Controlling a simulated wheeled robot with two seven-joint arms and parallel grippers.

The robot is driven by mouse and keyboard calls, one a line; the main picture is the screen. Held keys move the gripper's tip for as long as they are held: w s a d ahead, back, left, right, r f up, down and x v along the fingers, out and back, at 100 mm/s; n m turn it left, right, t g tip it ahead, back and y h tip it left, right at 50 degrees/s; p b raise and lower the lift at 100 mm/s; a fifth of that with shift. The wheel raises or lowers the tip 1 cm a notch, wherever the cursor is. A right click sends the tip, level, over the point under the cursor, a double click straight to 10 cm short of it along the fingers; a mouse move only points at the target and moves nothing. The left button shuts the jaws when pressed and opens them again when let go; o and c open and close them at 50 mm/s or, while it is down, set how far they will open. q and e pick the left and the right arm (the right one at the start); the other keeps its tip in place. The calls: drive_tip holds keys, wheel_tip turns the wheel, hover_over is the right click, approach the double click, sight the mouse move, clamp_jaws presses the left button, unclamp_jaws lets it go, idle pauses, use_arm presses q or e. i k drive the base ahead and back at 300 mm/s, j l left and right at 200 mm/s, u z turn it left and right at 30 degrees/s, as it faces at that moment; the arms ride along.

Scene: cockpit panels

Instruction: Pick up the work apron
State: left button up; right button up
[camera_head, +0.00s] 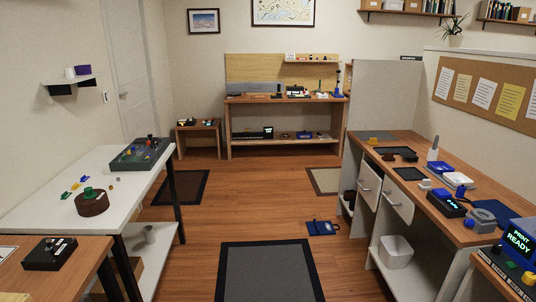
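A dark blue folded cloth item (322,228), which looks like the work apron, lies flat on the wooden floor right of the middle. It has a lighter marking on it, too small to make out. It lies in front of the right-hand desk, near its open shelf. Neither of my grippers shows in the head view, so I cannot see their state or how far they are from the cloth.
A grey mat (265,272) lies on the floor in front. A white table (50,205) stands left, a wooden desk (405,180) with an open drawer (397,204) right. A white bin (396,252) stands under the desk. The middle floor is clear. A workbench (283,146) stands at the back.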

sight(324, 226)
drive_tip(key=i, duration=1.15)
drive_tip(key=i+z, duration=0.1)
drive_tip(key=i, duration=1.1)
